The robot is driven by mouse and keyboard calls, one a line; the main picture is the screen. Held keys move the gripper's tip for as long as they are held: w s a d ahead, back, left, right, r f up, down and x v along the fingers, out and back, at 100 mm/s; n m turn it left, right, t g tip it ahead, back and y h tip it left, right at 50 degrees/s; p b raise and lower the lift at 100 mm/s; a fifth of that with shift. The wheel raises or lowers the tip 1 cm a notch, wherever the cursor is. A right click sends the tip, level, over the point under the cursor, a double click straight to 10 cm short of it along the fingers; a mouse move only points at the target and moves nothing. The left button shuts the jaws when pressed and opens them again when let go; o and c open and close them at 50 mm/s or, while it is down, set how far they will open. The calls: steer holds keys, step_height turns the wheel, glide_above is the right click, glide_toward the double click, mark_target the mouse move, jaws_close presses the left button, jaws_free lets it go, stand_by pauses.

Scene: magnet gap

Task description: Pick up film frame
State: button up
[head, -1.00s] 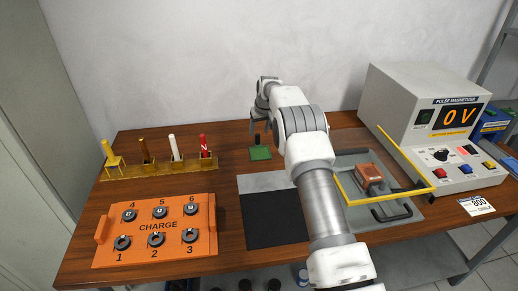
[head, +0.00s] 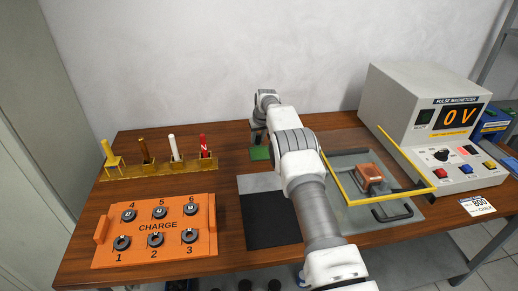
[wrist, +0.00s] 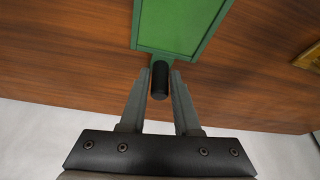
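The film frame, which I take to be the flat green panel (head: 260,153) with a black knob, lies on the table near the back middle. In the wrist view the green panel (wrist: 180,25) is at the top, and its black knob (wrist: 160,80) points toward my gripper. My gripper (wrist: 161,76) has one finger on each side of the knob, with narrow gaps showing, so it looks open around it. In the head view my gripper (head: 258,136) is down just behind the panel, and my arm partly hides it.
A rack (head: 160,170) with upright tools stands at the left, behind an orange CHARGE board (head: 205,240) holding several rings. A black and grey mat (head: 268,218) lies in front of the panel. A yellow-framed fixture (head: 350,190) and the pulse magnetizer (head: 410,85) are at the right.

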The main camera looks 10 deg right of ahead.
jaws_close()
